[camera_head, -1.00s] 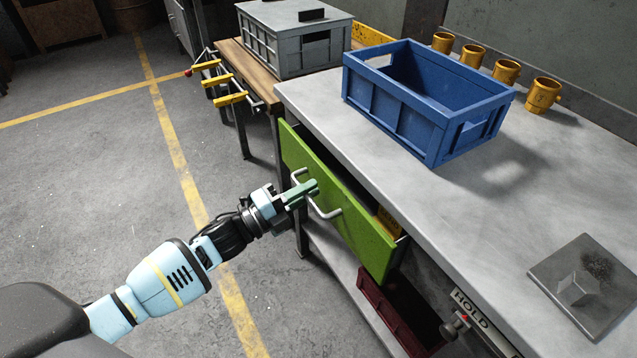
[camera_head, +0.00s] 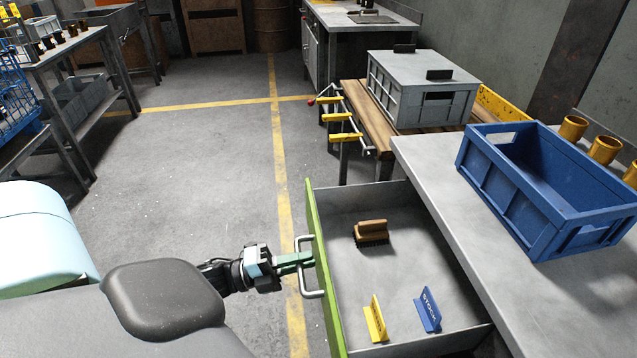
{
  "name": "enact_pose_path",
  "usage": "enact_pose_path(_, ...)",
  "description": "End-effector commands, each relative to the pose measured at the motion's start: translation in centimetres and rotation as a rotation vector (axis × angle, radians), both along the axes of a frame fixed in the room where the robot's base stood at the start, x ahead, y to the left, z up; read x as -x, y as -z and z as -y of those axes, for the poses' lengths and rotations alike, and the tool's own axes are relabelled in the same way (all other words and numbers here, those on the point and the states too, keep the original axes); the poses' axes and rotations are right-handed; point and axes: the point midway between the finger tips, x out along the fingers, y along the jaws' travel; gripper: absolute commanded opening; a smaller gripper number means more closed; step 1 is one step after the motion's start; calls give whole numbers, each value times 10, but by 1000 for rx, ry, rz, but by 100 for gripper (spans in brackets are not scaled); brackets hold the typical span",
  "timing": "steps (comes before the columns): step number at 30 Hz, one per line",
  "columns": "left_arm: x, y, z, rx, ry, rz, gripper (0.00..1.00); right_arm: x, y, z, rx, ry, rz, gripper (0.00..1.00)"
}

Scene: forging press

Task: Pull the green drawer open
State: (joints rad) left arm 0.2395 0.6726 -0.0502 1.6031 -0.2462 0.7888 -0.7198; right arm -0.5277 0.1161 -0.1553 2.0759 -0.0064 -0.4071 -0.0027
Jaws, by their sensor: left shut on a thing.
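The green drawer front (camera_head: 323,268) stands well out from the workbench, and the grey drawer tray (camera_head: 375,290) behind it is open to view. A metal bar handle (camera_head: 303,268) is on the outer face of the front. My left gripper (camera_head: 300,260) is shut on this handle from the left side. In the drawer lie a wooden brush (camera_head: 371,232) with dark bristles, a yellow sign (camera_head: 376,320) and a blue sign (camera_head: 428,311) with white lettering. My right gripper is not in view.
The grey workbench top (camera_head: 440,195) carries a blue crate (camera_head: 545,195) and yellow cups (camera_head: 604,150). A wooden table (camera_head: 366,120) with a grey bin (camera_head: 425,90) and yellow-handled clamps stands behind. Open floor (camera_head: 200,150) lies to the left.

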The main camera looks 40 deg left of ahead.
Motion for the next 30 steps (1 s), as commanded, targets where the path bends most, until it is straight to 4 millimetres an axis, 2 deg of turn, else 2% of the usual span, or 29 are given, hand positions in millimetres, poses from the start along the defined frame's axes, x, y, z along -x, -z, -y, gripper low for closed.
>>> enact_pose_path(15,6,0,-5,0,-1,0,0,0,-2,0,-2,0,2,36)
enact_pose_path(16,6,0,-5,0,-1,0,15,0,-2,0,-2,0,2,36)
enact_pose_path(17,6,0,-5,0,-1,0,19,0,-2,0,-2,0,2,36)
enact_pose_path(26,7,1,-6,1,-1,-1,19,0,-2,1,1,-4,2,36)
enact_pose_path(30,16,4,-13,1,-2,-3,19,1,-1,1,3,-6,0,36)
